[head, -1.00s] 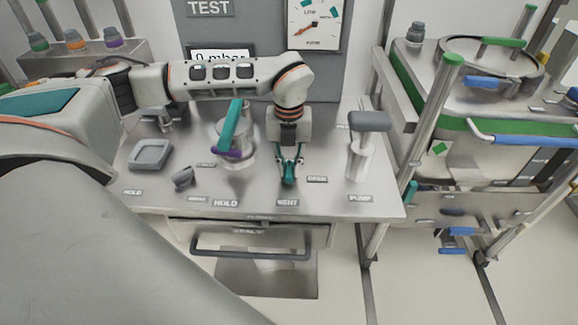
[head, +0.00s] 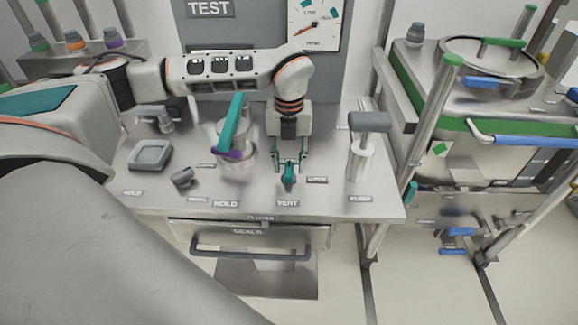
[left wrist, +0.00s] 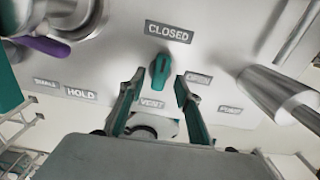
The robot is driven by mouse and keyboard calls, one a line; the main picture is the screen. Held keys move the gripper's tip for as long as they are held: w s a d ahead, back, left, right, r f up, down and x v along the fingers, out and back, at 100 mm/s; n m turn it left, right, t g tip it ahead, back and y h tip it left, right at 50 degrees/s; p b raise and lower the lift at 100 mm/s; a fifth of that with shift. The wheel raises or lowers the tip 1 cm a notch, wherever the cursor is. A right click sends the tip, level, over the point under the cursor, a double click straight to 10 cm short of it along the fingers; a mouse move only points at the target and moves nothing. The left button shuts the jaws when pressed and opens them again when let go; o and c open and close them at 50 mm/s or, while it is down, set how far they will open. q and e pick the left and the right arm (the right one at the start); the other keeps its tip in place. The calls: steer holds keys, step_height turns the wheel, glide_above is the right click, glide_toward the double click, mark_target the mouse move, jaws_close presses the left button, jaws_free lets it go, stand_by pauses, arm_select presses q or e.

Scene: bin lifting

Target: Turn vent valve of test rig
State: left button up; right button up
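The vent valve is a small teal knob (head: 289,178) on the metal bench top, above the VENT label (head: 287,203). In the left wrist view the knob (left wrist: 160,70) stands lengthwise, its narrow grey-marked end toward the CLOSED label (left wrist: 169,32). The OPEN label (left wrist: 198,78) is to its right. My left gripper (head: 289,168) points down over the knob. In the left wrist view its teal-padded fingers (left wrist: 159,84) are apart, one on each side of the knob's lower end, with gaps visible. My right gripper is not in view.
A clear cylinder with a teal lever (head: 232,124) stands left of the valve. The pump with a grey handle (head: 370,122) stands to the right. A dial gauge (head: 315,24) hangs behind; my arm hides the digital display.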

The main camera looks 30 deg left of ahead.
mark_target(289, 170)
arm_select(q)
step_height(289, 170, up, 10)
stand_by(0.4)
steer(key=shift+r, duration=0.1)
